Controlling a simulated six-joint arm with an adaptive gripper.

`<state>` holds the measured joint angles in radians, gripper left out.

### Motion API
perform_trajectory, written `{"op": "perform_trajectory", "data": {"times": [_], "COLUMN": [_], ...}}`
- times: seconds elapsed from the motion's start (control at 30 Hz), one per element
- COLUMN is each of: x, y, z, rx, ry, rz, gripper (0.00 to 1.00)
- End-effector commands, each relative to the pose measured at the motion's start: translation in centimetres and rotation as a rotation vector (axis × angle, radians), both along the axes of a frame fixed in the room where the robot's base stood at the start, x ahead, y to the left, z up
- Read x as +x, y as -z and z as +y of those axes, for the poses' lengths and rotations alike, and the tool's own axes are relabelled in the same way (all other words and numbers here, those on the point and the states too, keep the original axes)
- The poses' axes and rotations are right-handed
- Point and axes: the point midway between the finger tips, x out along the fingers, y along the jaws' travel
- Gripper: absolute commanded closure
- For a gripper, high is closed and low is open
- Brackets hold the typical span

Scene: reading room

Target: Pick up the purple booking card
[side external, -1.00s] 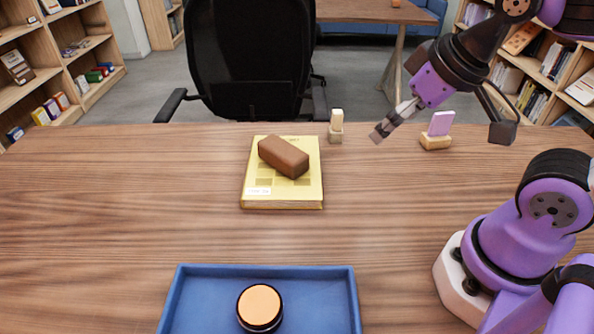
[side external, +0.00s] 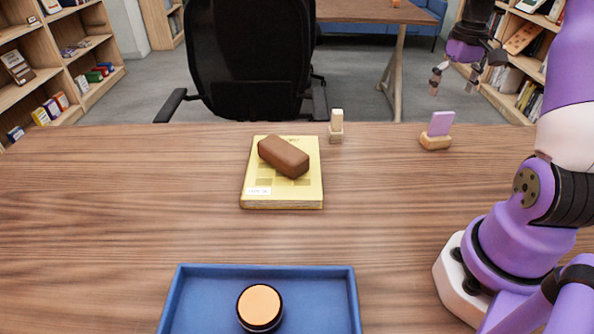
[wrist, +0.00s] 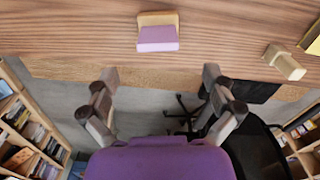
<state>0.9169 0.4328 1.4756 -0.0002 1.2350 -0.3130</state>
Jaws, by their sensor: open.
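The purple booking card (side external: 440,123) stands upright in a small wooden holder (side external: 436,142) near the far right edge of the table. In the wrist view the card (wrist: 158,38) and its holder (wrist: 157,18) show at the top middle. My gripper (side external: 455,88) is open and empty, raised above the far side of the table near the card. In the wrist view its two fingers (wrist: 160,80) are spread wide, with the card ahead between their lines and apart from them.
A second small block holder (side external: 336,128) with a pale piece stands left of the card. A yellow book (side external: 255,197) bears a brown block (side external: 284,157). A blue tray (side external: 190,300) with a round orange-topped object (side external: 260,306) lies at the front. A black chair (side external: 250,60) stands behind the table.

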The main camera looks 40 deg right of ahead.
Motion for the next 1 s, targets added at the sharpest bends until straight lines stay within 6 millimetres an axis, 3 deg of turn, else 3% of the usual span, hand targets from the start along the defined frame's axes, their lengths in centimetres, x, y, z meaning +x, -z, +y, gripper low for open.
{"op": "perform_trajectory", "data": {"times": [0.1, 0.33, 0.6, 0.87, 0.97, 1.0], "x": [0.0, -0.1, -0.2, -0.1, -0.1, -0.1], "y": [2.0, 4.3, 8.2, 8.5, 8.5, 8.5], "z": [0.1, 0.0, -0.2, -0.2, -0.2, -0.2], "rx": [0.003, 0.001, 0.001, -0.002, -0.002, -0.002], "ry": [-0.001, -0.001, -0.002, -0.002, -0.002, -0.002], "rz": [0.003, 0.001, 0.001, -0.001, -0.001, -0.001], "gripper": [0.02, 0.02, 0.02, 0.02, 0.47, 0.67]}}
